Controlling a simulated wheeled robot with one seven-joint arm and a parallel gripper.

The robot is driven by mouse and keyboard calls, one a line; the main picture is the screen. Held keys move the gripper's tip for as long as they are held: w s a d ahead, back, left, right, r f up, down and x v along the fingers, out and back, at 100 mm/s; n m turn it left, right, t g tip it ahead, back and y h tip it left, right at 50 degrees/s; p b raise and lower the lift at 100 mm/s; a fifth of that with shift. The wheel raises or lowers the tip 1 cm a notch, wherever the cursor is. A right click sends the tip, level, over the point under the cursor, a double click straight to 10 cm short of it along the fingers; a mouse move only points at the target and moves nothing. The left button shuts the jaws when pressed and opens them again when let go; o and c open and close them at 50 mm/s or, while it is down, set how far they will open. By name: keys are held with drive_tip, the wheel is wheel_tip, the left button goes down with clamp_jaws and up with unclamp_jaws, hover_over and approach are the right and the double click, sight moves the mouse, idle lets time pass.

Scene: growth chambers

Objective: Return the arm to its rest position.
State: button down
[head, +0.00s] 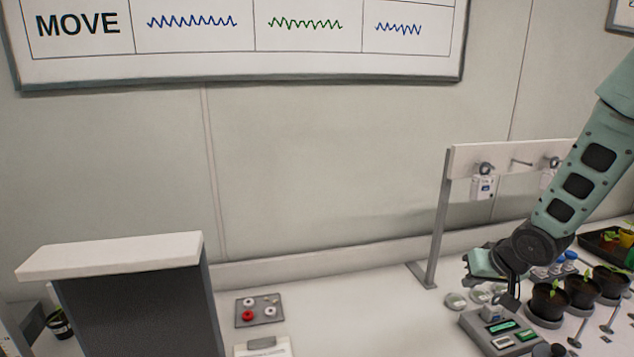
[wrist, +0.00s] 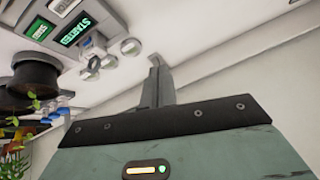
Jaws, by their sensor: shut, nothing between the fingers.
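My arm reaches in from the upper right of the head view, bent at a dark wrist joint. My gripper (head: 511,301) hangs low over the back of a grey control box (head: 483,337) with lit green displays. I cannot tell whether it touches the box. In the wrist view my gripper (wrist: 155,62) is shut and empty, its grey fingers together. The control box (wrist: 112,18) shows upside down there, with one green display (wrist: 77,31) reading "STARTED" and a smaller green label (wrist: 40,29).
Potted seedlings (head: 549,298) stand close right of the gripper, with blue-capped bottles (head: 569,258) behind them. A rack (head: 439,215) with hanging devices stands behind. Small round dishes (head: 456,301) lie left of the box. A plate with knobs (head: 259,311) lies farther left, beside a dark cabinet (head: 140,310).

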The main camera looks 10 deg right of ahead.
drive_tip(key=s+a+r+n+g, duration=0.1)
drive_tip(key=s+a+r+n, duration=0.1)
drive_tip(key=a, duration=0.4)
drive_tip(key=s+a+r+n+g, duration=0.1)
drive_tip(key=s+a, duration=0.1)
drive_tip(key=a, duration=0.4)
drive_tip(key=s+a+r+n+g, duration=0.2)
drive_tip(key=s+a+n, duration=0.1)
drive_tip(key=s+a, duration=0.5)
drive_tip(key=s+a+r+n+g, duration=0.2)
drive_tip(key=s+a, duration=0.6)
drive_tip(key=s, duration=0.7)
drive_tip(key=shift+s+r+n+g+b, duration=0.15)
drive_tip(key=shift+r+n+g+b, duration=0.2)
drive_tip(key=shift+r+n, duration=0.55)
